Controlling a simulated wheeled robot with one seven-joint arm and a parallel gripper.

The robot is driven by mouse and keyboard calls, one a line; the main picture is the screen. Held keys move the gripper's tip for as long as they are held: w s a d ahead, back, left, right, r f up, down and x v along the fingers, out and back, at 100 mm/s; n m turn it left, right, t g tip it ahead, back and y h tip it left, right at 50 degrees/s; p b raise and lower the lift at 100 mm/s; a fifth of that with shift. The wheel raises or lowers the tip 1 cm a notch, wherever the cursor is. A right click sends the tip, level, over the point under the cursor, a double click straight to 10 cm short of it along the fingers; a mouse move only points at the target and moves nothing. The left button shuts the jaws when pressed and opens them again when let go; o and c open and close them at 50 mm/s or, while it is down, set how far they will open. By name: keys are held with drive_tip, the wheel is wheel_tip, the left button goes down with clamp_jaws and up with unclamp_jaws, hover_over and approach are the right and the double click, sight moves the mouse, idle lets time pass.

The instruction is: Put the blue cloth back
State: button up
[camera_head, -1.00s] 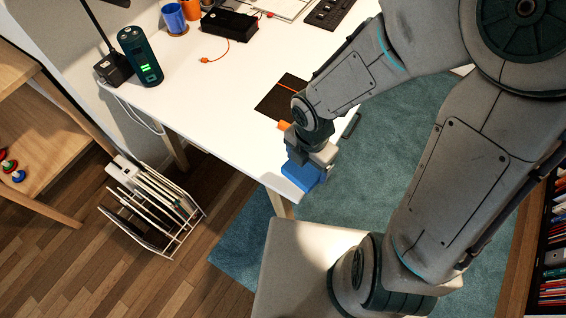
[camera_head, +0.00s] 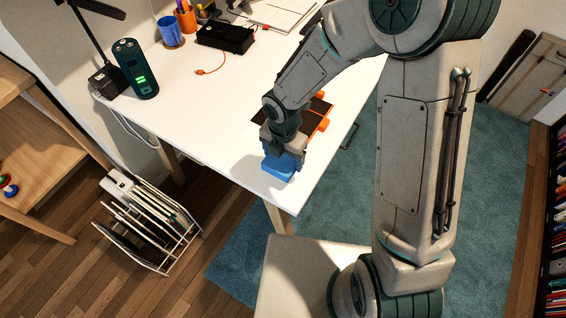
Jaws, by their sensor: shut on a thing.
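The blue cloth (camera_head: 281,166) shows as a small folded block at the near corner of the white desk. My gripper (camera_head: 283,153) points down onto it and is shut on it. The fingertips are mostly hidden by the gripper body and the cloth. The cloth is over the desk top near its front edge; I cannot tell whether it touches the surface.
On the white desk (camera_head: 215,125) are a dark mat with orange parts (camera_head: 318,112), a black box (camera_head: 226,37), a blue cup (camera_head: 170,32) and a dark green cylinder (camera_head: 136,68). A white wire rack (camera_head: 150,222) stands on the floor. The desk's left middle is clear.

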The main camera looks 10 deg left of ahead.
sight(283, 164)
drive_tip(key=shift+f, duration=2.05)
drive_tip(key=shift+f, duration=0.1)
drive_tip(key=o, duration=0.8)
drive_tip(key=shift+b, duration=0.3)
